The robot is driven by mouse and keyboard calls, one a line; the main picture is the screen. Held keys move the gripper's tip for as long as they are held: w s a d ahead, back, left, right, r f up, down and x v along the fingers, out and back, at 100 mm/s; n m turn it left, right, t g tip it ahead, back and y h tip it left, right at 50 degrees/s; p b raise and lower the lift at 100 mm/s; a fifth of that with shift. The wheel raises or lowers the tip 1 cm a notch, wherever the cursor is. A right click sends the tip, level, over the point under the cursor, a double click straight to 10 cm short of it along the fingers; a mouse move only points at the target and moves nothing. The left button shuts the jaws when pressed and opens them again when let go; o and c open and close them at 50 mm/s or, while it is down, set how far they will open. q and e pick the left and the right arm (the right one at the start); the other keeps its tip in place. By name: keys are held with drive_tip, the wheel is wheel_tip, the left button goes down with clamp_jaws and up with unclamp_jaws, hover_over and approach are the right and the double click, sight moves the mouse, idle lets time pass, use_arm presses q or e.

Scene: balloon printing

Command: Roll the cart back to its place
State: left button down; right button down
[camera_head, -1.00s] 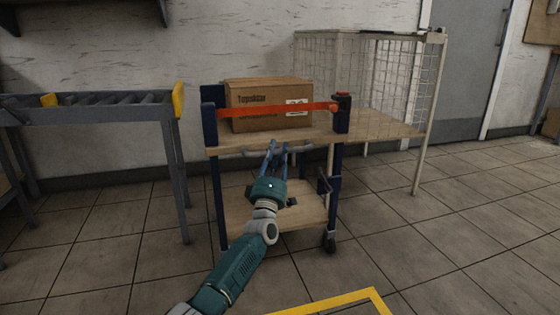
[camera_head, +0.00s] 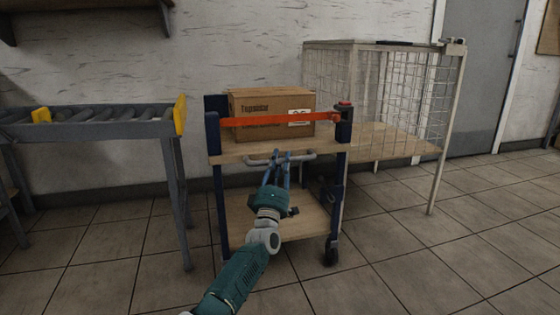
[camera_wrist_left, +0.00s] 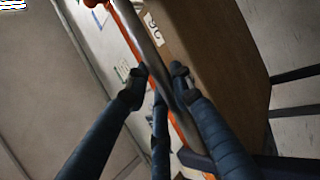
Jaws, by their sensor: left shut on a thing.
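The cart (camera_head: 230,157) stands upright in the middle of the head view, with dark blue posts, wooden shelves, an orange strap across its top and black wheels. A cardboard box (camera_head: 262,105) sits on its upper shelf behind the strap. My left gripper (camera_head: 277,157) is shut on the grey handle bar (camera_head: 305,157) on the cart's near side. The wrist view shows the blue fingers (camera_wrist_left: 157,80) closed around this bar (camera_wrist_left: 143,42), with the box beyond. My right gripper is not in view.
A roller conveyor (camera_head: 90,130) with yellow ends stands just left of the cart. A wire-mesh cage (camera_head: 420,100) with a wooden shelf stands close to the cart's right and behind. A white wall (camera_head: 240,40) is behind. Tiled floor (camera_head: 440,270) is clear at the front right.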

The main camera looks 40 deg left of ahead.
use_arm(q)
drive_tip(key=shift+a+r, duration=0.1)
drive_tip(key=shift+a, duration=0.15)
drive_tip(key=c, duration=1.7)
unclamp_jaws()
drive_tip(key=shift+o, duration=1.1)
drive_tip(key=shift+w, duration=0.15)
drive_tip(key=shift+d+f, duration=0.15)
drive_tip(key=shift+f, duration=0.15)
drive_tip(key=v, duration=1.1)
drive_tip(key=shift+s, duration=0.4)
drive_tip(key=shift+d, duration=0.15)
